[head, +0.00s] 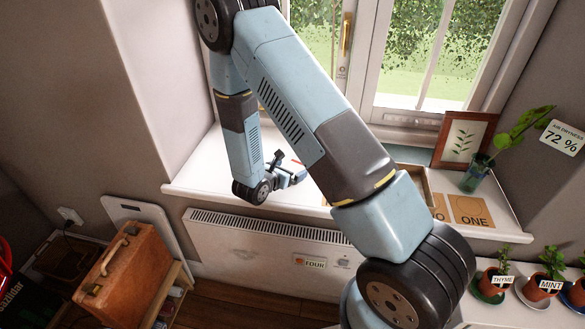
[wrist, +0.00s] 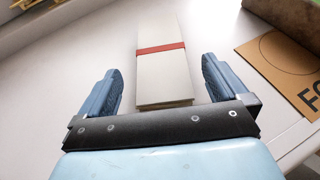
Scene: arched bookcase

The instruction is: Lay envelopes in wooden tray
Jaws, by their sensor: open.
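A stack of white envelopes (wrist: 165,88) with a red band around it lies on the white window sill in the wrist view. In the head view only a bit of the red band shows, beside the gripper. My gripper (wrist: 160,66) is open, with one finger on each side of the stack and a gap to both. It also shows low over the sill in the head view (head: 289,170). The wooden tray (head: 428,186) stands on the sill to the right, mostly hidden behind my arm. A wooden edge at the top right of the wrist view may be its side.
Cardboard squares, one marked ONE (head: 470,210), lie along the sill's right part. A picture frame (head: 463,138) and a glass with a plant (head: 477,173) stand behind them. The window is behind the sill, a heater (head: 240,245) below.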

